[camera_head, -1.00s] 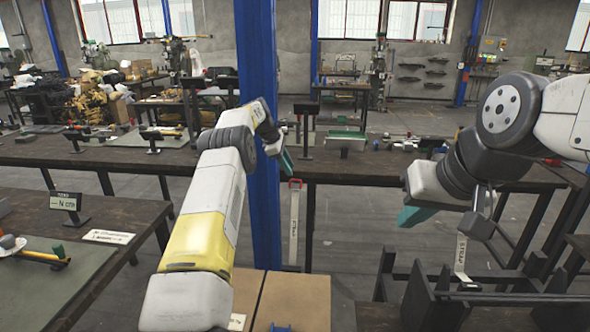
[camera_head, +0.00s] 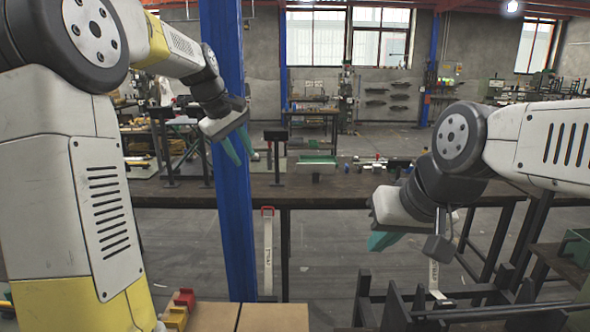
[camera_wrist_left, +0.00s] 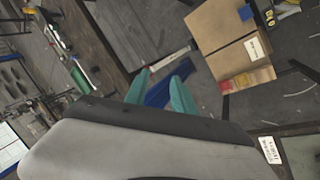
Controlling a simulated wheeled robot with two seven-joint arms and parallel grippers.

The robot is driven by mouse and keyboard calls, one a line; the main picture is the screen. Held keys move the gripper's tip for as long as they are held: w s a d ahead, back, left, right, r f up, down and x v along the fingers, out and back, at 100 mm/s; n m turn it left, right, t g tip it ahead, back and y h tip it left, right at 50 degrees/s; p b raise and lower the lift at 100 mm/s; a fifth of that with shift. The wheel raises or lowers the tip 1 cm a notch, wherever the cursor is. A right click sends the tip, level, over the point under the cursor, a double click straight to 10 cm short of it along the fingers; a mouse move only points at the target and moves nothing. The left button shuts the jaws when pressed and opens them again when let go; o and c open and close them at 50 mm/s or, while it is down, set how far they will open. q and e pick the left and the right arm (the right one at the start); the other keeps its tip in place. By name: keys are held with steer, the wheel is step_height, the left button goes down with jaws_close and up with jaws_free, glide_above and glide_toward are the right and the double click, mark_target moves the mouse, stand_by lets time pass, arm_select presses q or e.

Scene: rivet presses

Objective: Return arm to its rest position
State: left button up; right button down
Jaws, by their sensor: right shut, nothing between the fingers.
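My left arm rises on the left of the head view. My left gripper (camera_head: 238,146) hangs from it in front of the blue post, its teal fingers pointing down and spread apart. In the left wrist view the same fingers (camera_wrist_left: 160,90) stand apart with nothing held between them. My right gripper (camera_head: 382,241) is at the right of the head view, its teal fingers shut with nothing between them. It hangs above the floor, near the black metal frame.
A blue post (camera_head: 229,190) stands close to my left gripper. A long dark workbench (camera_head: 320,189) with small tools crosses the middle. A black metal frame (camera_head: 455,312) is at lower right. A cardboard box (camera_wrist_left: 226,28) shows in the left wrist view, with yellow and red blocks beside it.

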arm_select(q)
steer(key=s+f+m, duration=0.3)
steer(key=s+m, duration=0.1)
steer(key=s, duration=1.1)
steer(key=s+f+m+t+y, duration=0.1)
steer(key=s+f+m, duration=0.2)
steer(key=s, duration=1.2)
steer(key=shift+f+m+t, duration=0.15)
steer(key=shift+m+t, duration=0.15)
steer(key=shift+m, duration=0.6)
steer(key=shift+a, duration=0.1)
